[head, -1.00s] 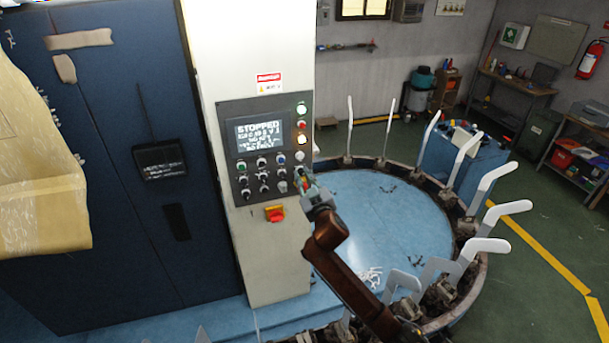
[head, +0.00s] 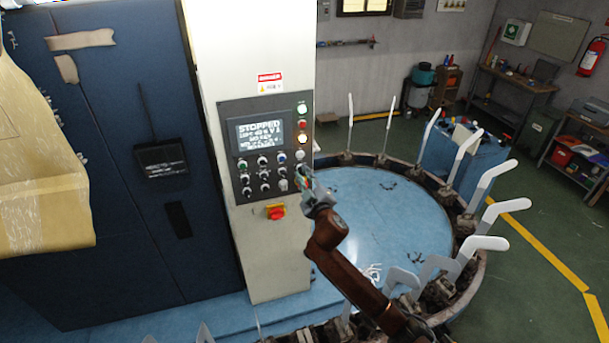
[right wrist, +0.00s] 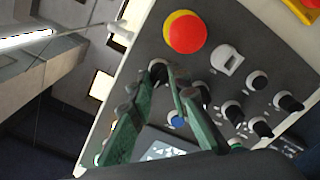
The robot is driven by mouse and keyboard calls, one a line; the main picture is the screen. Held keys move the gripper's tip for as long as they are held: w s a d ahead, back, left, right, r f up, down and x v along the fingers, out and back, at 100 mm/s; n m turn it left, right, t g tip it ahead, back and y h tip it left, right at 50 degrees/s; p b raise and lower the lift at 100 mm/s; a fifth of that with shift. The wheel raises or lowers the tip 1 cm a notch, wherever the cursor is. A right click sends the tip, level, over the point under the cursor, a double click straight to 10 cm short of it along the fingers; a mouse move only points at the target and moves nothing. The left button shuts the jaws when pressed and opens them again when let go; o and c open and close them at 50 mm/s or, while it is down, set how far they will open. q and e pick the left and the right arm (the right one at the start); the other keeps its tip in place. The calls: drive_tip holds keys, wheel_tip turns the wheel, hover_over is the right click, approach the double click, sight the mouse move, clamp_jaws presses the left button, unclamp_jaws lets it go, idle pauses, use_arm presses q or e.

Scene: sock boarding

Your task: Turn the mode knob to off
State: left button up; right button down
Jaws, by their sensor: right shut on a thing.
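The control panel (head: 235,165) is on the cream column, and its screen (head: 259,134) reads STOPPED. My right gripper (head: 301,173) is at the panel's lower right edge. In the right wrist view, the green fingers of my right gripper (right wrist: 157,84) are around a black knob (right wrist: 158,69), apparently the mode knob. Its label and pointer cannot be read, and the fingers partly hide it. The gripper is shut on it. My left gripper is not in view.
A red button with a yellow ring (right wrist: 185,32) and a grey key switch (right wrist: 227,58) are close by. Several other black knobs and a blue button (right wrist: 177,122) crowd the panel. A round blue table (head: 400,215) ringed with white sock forms stands to the right.

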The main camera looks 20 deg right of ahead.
drive_tip(key=c, duration=1.8)
unclamp_jaws()
drive_tip(key=s, duration=1.2)
drive_tip(key=shift+d, duration=0.25)
drive_tip(key=shift+d+f, duration=0.1)
